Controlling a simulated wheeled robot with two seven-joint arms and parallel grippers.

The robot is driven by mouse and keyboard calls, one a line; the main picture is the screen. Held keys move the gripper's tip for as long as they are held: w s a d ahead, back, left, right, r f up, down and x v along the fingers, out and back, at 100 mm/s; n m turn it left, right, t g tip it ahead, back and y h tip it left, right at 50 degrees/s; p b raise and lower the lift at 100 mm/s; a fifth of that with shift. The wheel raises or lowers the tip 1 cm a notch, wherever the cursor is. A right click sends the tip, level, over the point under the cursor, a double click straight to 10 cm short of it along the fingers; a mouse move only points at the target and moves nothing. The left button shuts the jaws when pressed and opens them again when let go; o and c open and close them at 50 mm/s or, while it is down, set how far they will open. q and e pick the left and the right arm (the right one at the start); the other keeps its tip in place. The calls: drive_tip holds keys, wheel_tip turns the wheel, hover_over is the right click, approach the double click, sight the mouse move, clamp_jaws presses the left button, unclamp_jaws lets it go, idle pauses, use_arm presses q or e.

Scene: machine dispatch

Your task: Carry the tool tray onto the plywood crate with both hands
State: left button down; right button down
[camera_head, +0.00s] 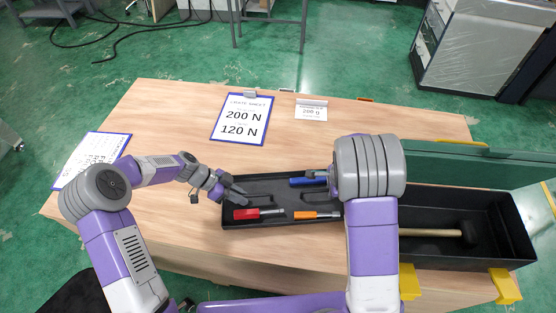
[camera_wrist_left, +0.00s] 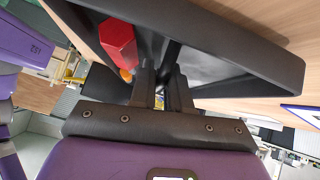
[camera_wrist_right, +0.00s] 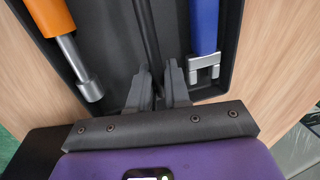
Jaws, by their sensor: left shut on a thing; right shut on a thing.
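The black tool tray (camera_head: 274,188) is over the left-middle of the plywood crate's top (camera_head: 180,130); whether it touches the wood I cannot tell. It holds a red-handled tool (camera_head: 246,214), an orange-handled tool (camera_head: 308,214) and a blue-handled tool (camera_head: 306,182). My left gripper (camera_head: 236,192) is shut on the tray's left end; the left wrist view shows its fingers (camera_wrist_left: 164,85) at the dark tray edge. My right gripper is hidden behind my arm in the head view. The right wrist view shows its fingers (camera_wrist_right: 160,85) shut at the tray's other end, between orange and blue tools.
A black toolbox (camera_head: 515,225) with yellow latches stands open at the right, its green lid (camera_head: 470,165) raised, with a mallet (camera_head: 430,232) inside. A blue-edged sheet (camera_head: 242,118) and a small card (camera_head: 311,110) are behind the tray. Another sheet (camera_head: 90,155) is at left.

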use_arm(q)
drive_tip(key=shift+f+b, duration=0.4)
drive_tip(key=shift+f, duration=0.15)
use_arm(e)
drive_tip(key=shift+f, duration=0.55)
use_arm(q)
drive_tip(key=c, duration=1.1)
unclamp_jaws()
use_arm(e)
drive_tip(key=c, duration=1.1)
unclamp_jaws()
drive_tip(key=shift+r, duration=0.1)
use_arm(q)
drive_tip(key=v, duration=1.2)
use_arm(e)
wheel_tip(320, 180, up, 12)
drive_tip(key=s, duration=0.2)
drive_tip(key=shift+s+f, duration=0.2)
